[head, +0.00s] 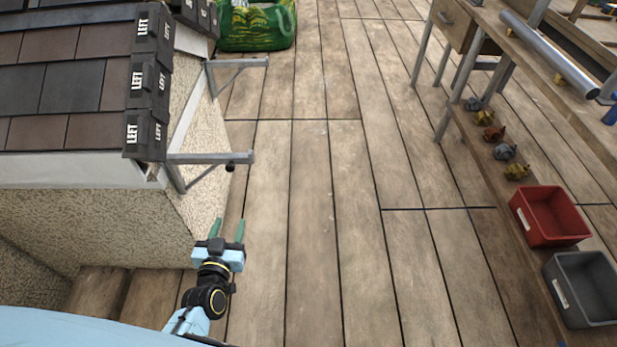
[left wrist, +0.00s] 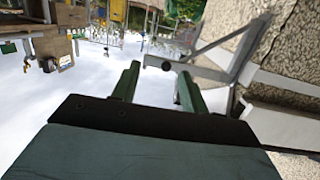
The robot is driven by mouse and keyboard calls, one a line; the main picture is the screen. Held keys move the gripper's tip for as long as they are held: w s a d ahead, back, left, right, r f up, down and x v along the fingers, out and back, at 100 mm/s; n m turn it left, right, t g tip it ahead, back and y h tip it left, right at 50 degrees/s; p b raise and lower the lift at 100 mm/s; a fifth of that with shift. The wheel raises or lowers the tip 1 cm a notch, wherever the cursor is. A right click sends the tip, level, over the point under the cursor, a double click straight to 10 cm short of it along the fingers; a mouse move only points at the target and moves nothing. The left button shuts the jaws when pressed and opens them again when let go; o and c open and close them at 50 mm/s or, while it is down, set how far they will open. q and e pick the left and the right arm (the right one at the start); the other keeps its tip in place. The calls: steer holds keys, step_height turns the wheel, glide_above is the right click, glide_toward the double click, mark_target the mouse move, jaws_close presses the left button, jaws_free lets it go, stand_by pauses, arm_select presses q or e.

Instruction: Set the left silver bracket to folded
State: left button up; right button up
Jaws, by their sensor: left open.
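Two silver brackets stick out from the wall at the roof's edge in the head view. The near silver bracket (head: 210,158) stands out to the right, with a diagonal strut below and a dark round knob near its outer end. The far silver bracket (head: 238,63) also stands out. My left gripper (head: 228,230) is below and in front of the near bracket, its green fingers apart and empty. In the left wrist view a bracket (left wrist: 213,70) and its knob show just beyond the open fingers (left wrist: 155,88); they look apart from it. My right gripper is not in view.
The tiled roof (head: 65,75) with dark tiles marked LEFT is at the upper left, above a rough wall (head: 100,222). A green bag (head: 256,25) stands at the back. A workbench with a red bin (head: 550,215) and a grey bin (head: 585,287) lines the right. The middle floor is clear.

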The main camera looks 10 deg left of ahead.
mark_target(229, 169)
arm_select(q)
steer(key=shift+n+t+y, duration=0.6)
steer(key=shift+t+y, duration=0.1)
steer(key=shift+y, duration=0.2)
steer(key=w+a+r+b, duration=0.1)
steer(key=w, duration=0.3)
steer(key=w+a+r+b, duration=0.1)
steer(key=w+a+b, duration=0.1)
steer(key=w, duration=0.2)
steer(key=w+a+r+b, duration=0.1)
steer(key=w+b, duration=0.1)
steer(key=w, duration=0.3)
steer(key=shift+a+r, duration=0.15)
steer(key=shift+a, duration=0.25)
steer(key=shift+w+a+r, duration=0.1)
steer(key=shift+w+a, duration=0.1)
steer(key=shift+w, duration=0.5)
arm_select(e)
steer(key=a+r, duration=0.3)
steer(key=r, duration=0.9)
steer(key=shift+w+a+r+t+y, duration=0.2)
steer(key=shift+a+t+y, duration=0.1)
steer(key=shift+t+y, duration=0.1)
arm_select(q)
jaws_close()
